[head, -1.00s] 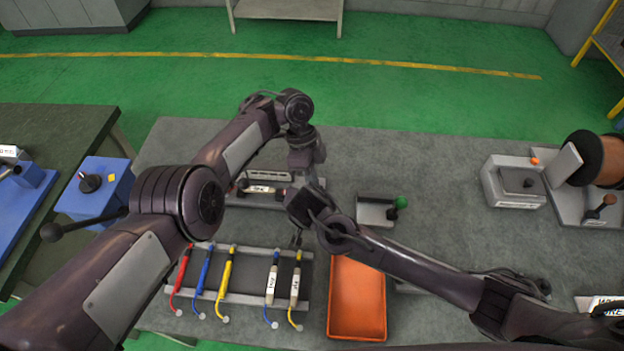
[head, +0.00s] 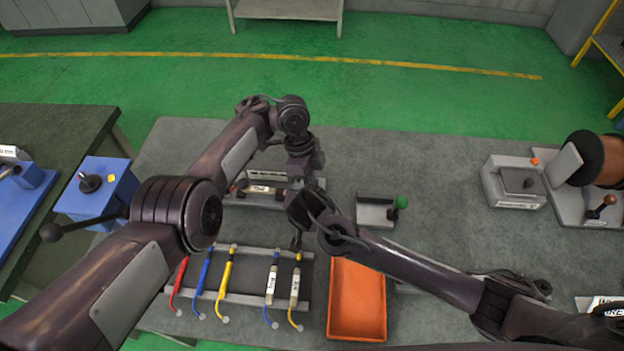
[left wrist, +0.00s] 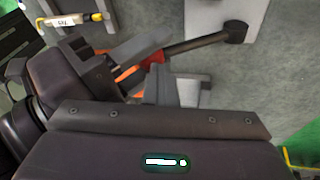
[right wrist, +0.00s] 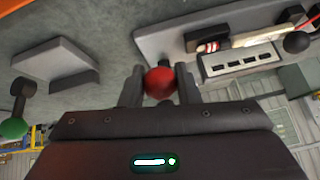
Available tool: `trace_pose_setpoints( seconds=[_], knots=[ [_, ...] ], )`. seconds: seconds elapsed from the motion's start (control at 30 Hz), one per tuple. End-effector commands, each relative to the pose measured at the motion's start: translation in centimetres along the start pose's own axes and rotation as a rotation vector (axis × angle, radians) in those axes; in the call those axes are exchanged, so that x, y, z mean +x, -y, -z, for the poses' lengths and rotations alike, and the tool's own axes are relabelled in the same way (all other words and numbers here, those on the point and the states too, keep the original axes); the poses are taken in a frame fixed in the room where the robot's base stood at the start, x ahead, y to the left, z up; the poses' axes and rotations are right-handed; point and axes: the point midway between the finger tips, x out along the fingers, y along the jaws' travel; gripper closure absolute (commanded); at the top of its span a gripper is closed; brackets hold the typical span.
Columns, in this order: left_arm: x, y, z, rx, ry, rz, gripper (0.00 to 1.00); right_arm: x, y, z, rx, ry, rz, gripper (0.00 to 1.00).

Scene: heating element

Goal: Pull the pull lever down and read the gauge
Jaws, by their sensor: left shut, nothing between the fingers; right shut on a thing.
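A lever with a dark rod and red ball knob (right wrist: 160,82) stands beside the grey bench fixture (right wrist: 240,62). My right gripper (right wrist: 160,88) is shut around the red knob. In the left wrist view the dark rod (left wrist: 198,43) runs from its pivot to the red knob (left wrist: 152,60). My left gripper (left wrist: 163,90) is shut and empty close to the lever; its fingertips are hard to make out. In the head view my arms cover the lever and much of the fixture (head: 262,190). I cannot pick out a readable gauge face.
A green-knobbed lever (head: 400,202) stands right of the fixture. An orange tray (head: 357,300) and a rack (head: 190,293) of coloured leads lie nearer me. A grey box (head: 515,182) sits at right. The bench is clear behind the green lever.

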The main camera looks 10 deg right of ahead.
Motion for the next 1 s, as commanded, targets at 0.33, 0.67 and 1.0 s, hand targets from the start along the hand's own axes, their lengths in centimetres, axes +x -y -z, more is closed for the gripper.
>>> trace_pose_setpoints(
  seconds=[0.33,0.67,1.0],
  knots=[
    [0.9,-0.6,-0.2,-0.002,0.001,-0.021,1.0,-0.3,0.3,1.0,0.015,-0.014,0.01,0.5],
    [0.9,-0.5,-0.2,-0.004,0.0,-0.021,1.0,-2.3,0.5,1.0,0.013,-0.016,0.015,0.5],
    [0.7,-0.4,0.0,-0.001,-0.002,-0.015,1.0,-7.0,0.2,0.6,0.006,-0.01,0.007,0.5]
  ],
)
